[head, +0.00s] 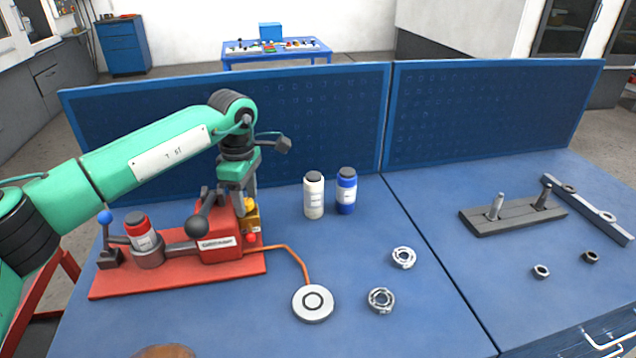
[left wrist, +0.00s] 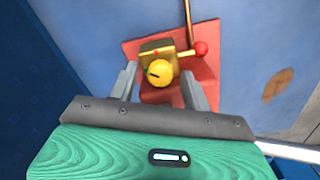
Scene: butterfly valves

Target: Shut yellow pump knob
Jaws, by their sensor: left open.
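The yellow pump knob (left wrist: 158,73) is a round yellow dial with a dark mark, on a brass block at the end of the red pump base (left wrist: 205,85). In the head view the yellow part (head: 250,204) shows just right of my gripper, partly hidden by it. My left gripper (left wrist: 157,88) is open, with one finger on each side of the knob and a gap to both. In the head view my left gripper (head: 246,205) points down over the right end of the red pump. My right gripper is not in view.
White (head: 314,195) and blue (head: 346,191) bottles stand to the right. An orange hose runs to a round disc (head: 313,303).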

